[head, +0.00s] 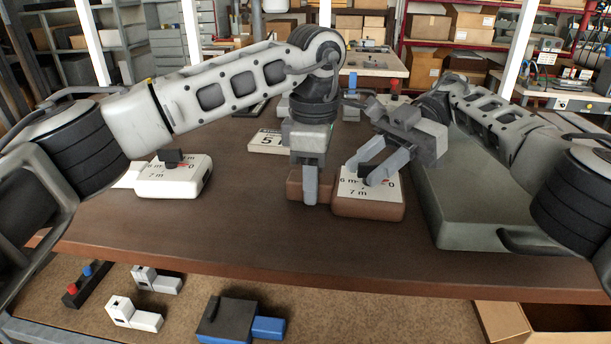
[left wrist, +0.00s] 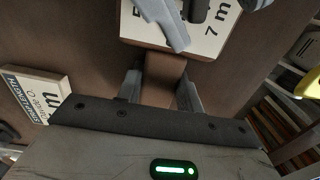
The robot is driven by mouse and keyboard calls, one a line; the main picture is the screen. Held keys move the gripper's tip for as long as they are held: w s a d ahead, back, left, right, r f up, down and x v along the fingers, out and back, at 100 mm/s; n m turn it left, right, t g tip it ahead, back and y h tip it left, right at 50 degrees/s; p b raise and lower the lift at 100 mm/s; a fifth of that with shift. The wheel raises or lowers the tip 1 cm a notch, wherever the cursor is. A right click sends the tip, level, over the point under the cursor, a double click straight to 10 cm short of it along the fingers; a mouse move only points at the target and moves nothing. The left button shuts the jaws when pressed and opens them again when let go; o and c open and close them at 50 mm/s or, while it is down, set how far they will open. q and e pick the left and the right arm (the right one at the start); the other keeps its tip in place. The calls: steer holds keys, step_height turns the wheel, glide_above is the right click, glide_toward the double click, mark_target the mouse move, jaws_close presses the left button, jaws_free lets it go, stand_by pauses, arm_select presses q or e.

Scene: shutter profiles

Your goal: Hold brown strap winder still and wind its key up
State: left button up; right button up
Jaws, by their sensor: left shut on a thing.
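The brown strap winder (head: 368,207) lies on the table, with a white scale face on top and a brown block (head: 294,184) at its left end. My left gripper (head: 311,185) points down and is shut on that block; the block also shows between its fingers in the left wrist view (left wrist: 165,75). My right gripper (head: 367,172) reaches over the scale face, its fingers apart. In the left wrist view a dark key (left wrist: 197,10) stands on the face, near one right finger (left wrist: 165,22). In the head view the right fingers mostly hide the key.
A white strap winder (head: 172,178) with a dark key stands to the left. A white numbered plate (head: 267,140) lies behind my left gripper. A large grey-green block (head: 490,205) stands close on the right. The table in front of the brown winder is clear.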

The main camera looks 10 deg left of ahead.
steer(key=shift+f+m+t+y, duration=0.2)
steer(key=shift+m+t+y, duration=0.1)
steer(key=shift+m, duration=0.1)
